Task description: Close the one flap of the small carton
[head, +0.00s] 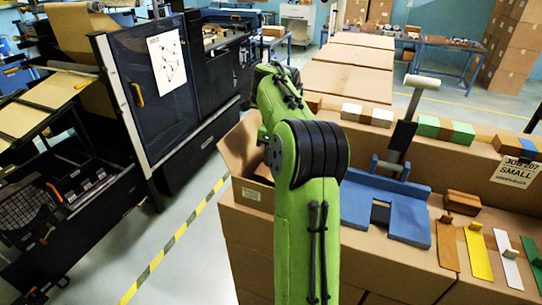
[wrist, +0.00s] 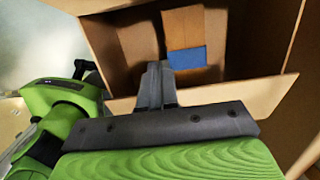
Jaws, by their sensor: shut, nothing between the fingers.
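The small carton (head: 252,190) stands at the left end of the cardboard-topped bench in the head view, partly hidden behind my arm. One flap (head: 240,143) stands up and open. The wrist view looks down into the open carton (wrist: 245,40), where brown pieces and a blue-ended piece (wrist: 187,58) lie inside. A pale cardboard strip (wrist: 225,93) runs along the carton's near side. My gripper (wrist: 157,70) is shut and empty, its fingers over this strip and reaching toward the opening. I cannot tell whether they touch the cardboard. The head view hides my gripper behind the arm.
A blue fixture (head: 408,217) with an upright post stands right of my arm. Coloured strips (head: 478,252) and a brown block (head: 462,202) lie farther right. Small boxes (head: 445,129) line the back ledge. A dark machine (head: 165,110) stands left across a clear floor strip.

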